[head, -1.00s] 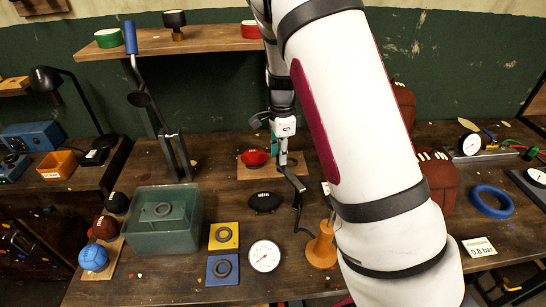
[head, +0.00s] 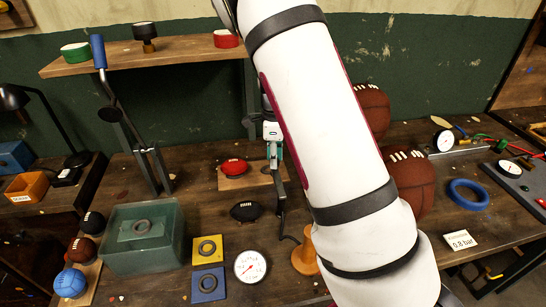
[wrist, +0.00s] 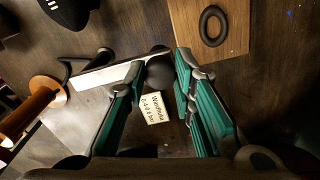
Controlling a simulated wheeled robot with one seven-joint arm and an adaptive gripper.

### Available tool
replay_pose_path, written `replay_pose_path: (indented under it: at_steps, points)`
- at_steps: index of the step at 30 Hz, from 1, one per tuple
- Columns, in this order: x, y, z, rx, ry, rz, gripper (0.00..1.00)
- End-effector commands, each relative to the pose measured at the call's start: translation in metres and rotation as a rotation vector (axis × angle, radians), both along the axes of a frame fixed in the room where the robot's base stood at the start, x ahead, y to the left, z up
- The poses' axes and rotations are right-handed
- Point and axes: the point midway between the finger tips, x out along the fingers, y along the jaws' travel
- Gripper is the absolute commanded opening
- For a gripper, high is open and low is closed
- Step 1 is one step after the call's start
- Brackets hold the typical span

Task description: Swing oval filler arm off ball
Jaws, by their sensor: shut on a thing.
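My gripper (head: 274,166) is just right of the ball in the head view, partly hidden by my arm. In the wrist view, its teal fingers (wrist: 157,95) stand on either side of a dark round knob (wrist: 160,75) at the end of a pale filler arm (wrist: 105,77). The gripper is shut on the filler arm; the exact contact is hard to see. The board shows in the wrist view with a dark oval ring (wrist: 203,24) on it.
A black oval ball (head: 245,211) lies in front of the board. An orange pump (head: 305,252) stands near my arm. A pressure gauge (head: 250,266), a glass tank (head: 150,262) and a lever press (head: 112,110) stand around. Large brown balls (head: 410,185) are behind my arm.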

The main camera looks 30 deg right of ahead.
Motion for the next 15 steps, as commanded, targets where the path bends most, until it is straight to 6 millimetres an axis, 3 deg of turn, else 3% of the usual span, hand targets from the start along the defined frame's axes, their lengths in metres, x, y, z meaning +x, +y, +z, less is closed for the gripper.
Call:
replay_pose_path:
  at_steps: [7,8,10,15]
  points:
    - [-0.0004,-0.0024,0.0004,-0.002,-0.001,-0.005,0.00]
    - [-0.0004,-0.0024,0.0004,-0.002,-0.001,-0.005,0.28]
    - [-0.0004,-0.0024,0.0004,-0.002,-0.001,-0.004,0.44]
    - [-0.0004,-0.0017,0.0002,-0.001,0.000,-0.003,0.44]
